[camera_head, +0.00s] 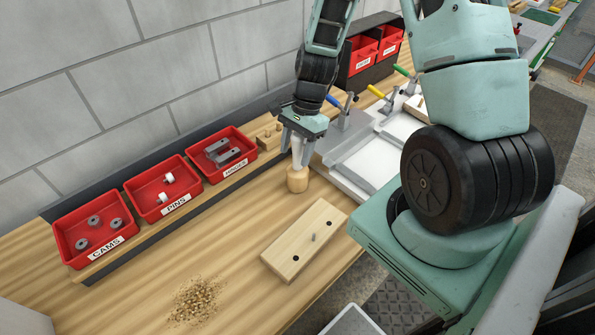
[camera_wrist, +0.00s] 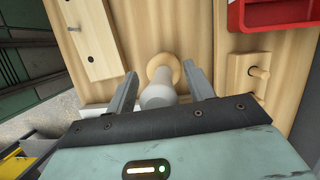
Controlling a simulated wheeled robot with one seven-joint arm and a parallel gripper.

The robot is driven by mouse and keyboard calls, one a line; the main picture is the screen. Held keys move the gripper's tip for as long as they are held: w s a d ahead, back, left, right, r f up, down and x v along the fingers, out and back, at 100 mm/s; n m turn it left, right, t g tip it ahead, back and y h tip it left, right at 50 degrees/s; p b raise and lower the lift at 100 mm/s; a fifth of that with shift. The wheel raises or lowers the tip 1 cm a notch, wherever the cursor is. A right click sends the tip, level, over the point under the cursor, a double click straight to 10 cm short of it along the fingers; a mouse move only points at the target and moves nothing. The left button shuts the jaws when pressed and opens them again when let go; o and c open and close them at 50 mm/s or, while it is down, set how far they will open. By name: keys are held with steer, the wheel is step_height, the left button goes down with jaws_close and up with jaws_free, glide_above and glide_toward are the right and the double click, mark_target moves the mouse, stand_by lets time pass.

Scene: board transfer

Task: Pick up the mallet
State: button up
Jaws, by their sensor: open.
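The mallet (camera_head: 297,181) stands on the wooden bench with its round wooden head down, just left of the white fixture. In the wrist view its pale handle (camera_wrist: 158,97) points up toward the camera, with the wooden head beyond it. My gripper (camera_head: 298,152) is over the mallet, pointing down. Its fingers are open, one on each side of the handle, with a visible gap at both sides. In the head view the fingers hide most of the handle.
A wooden board (camera_head: 303,240) with holes and a pin lies in front. Red bins of cams (camera_head: 70,222), pins (camera_head: 143,195) and hinges (camera_head: 240,145) line the wall side. A white fixture (camera_head: 350,182) stands right of the mallet. Shavings (camera_head: 197,300) lie at front left.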

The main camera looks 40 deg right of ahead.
jaws_close()
steer(key=shift+r, duration=0.1)
